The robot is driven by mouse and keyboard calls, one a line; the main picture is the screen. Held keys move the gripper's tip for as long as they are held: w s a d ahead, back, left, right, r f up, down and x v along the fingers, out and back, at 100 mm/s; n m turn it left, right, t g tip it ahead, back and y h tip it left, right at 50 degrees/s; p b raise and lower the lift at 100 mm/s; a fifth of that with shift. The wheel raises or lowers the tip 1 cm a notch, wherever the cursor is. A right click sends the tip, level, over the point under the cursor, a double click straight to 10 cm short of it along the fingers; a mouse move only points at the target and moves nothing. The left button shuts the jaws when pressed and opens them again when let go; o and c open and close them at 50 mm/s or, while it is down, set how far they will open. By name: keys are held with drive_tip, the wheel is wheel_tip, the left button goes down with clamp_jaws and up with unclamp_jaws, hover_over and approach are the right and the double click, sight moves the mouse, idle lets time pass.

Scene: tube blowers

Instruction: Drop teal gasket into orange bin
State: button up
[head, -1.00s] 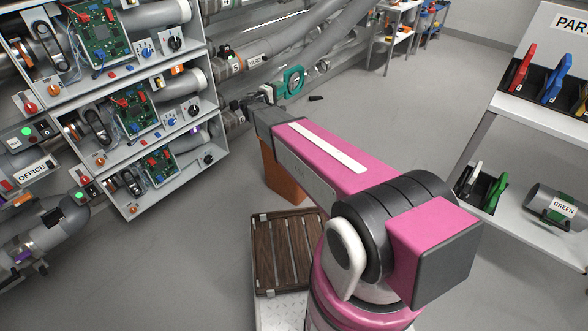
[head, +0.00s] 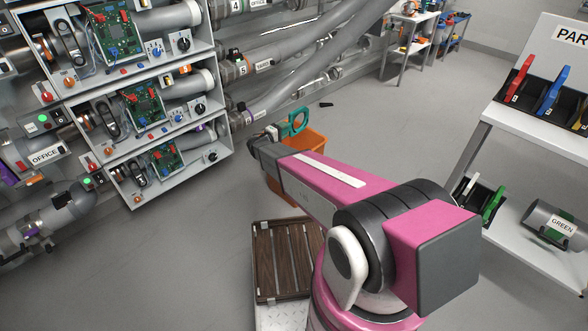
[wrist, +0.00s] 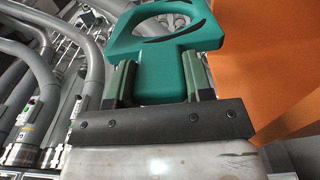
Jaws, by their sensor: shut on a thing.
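The teal gasket (head: 296,121) is a flat ring with a tab. My gripper (head: 275,133) is shut on it, and in the wrist view the tab of the gasket (wrist: 168,72) sits between the two fingers (wrist: 158,85). The orange bin (head: 312,145) stands on the floor behind and beside my gripper. My arm hides part of the bin in the head view. In the wrist view the bin wall (wrist: 262,50) fills the right side, close to the gasket. The gasket appears near the bin's rim; I cannot tell whether it is over the opening.
A shelf unit with circuit boards (head: 150,108) and pipes (head: 300,60) are at left and behind. A dark flat object (head: 326,105) lies on the floor beyond the bin. A white rack (head: 530,125) stands at right. A wooden slatted surface (head: 283,258) is in front.

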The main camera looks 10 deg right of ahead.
sight(290, 132)
drive_tip(key=shift+f, duration=1.85)
drive_tip(key=o, duration=1)
drive_tip(key=v, duration=1)
drive_tip(key=shift+s+a, duration=0.25)
drive_tip(key=shift+a, duration=0.05)
